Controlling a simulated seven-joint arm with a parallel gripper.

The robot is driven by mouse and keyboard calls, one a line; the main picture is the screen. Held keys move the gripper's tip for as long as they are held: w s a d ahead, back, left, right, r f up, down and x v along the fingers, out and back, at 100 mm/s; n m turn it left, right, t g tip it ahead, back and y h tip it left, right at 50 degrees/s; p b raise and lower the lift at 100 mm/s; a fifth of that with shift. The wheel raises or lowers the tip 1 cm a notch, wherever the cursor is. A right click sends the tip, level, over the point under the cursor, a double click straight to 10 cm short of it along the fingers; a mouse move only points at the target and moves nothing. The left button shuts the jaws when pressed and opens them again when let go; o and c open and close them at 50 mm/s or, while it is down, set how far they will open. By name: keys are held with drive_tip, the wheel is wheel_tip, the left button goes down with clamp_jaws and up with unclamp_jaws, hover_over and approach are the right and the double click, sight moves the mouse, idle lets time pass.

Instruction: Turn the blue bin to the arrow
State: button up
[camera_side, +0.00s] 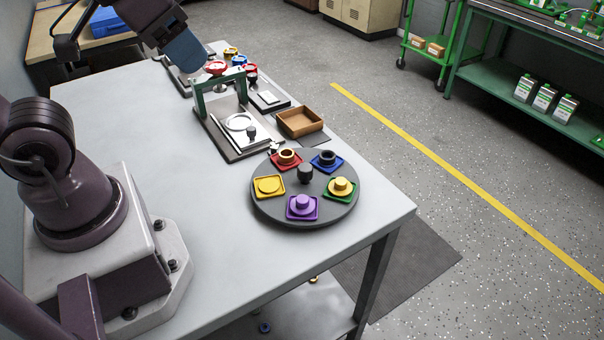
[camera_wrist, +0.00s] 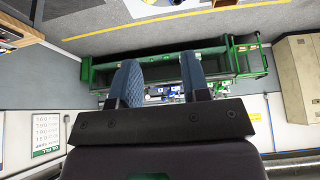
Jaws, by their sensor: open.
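A round dark turntable (camera_side: 278,211) lies near the table's right corner in the side view, with a black knob (camera_side: 304,173) at its middle. The blue bin (camera_side: 328,170) sits on its far right part and holds a dark ring. Around it are the red bin (camera_side: 274,163), green bin (camera_side: 350,195), purple bin (camera_side: 291,214) and yellow bin (camera_side: 258,179), each with a part in it. A small pale mark (camera_side: 273,147) lies by the rim near the red bin; I cannot tell if it is the arrow. My gripper (camera_wrist: 160,60) is open and empty, raised far from the turntable.
A brown tray (camera_side: 301,133) stands just behind the turntable. A green frame (camera_side: 199,101) over a pale plate, with a red-topped piece, stands farther back. Small coloured parts lie beyond. The table's left middle is clear. The wrist view shows a green bench (camera_wrist: 170,66), not the turntable.

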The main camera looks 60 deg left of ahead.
drive_tip(key=o, duration=0.3)
drive_tip(key=shift+o, duration=0.2)
drive_tip(key=n+g, duration=0.6)
drive_tip(key=n, duration=0.3)
approach(305, 167)
wheel_tip(305, 167, down, 10)
drive_tip(key=shift+s+r, duration=0.1)
clamp_jaws()
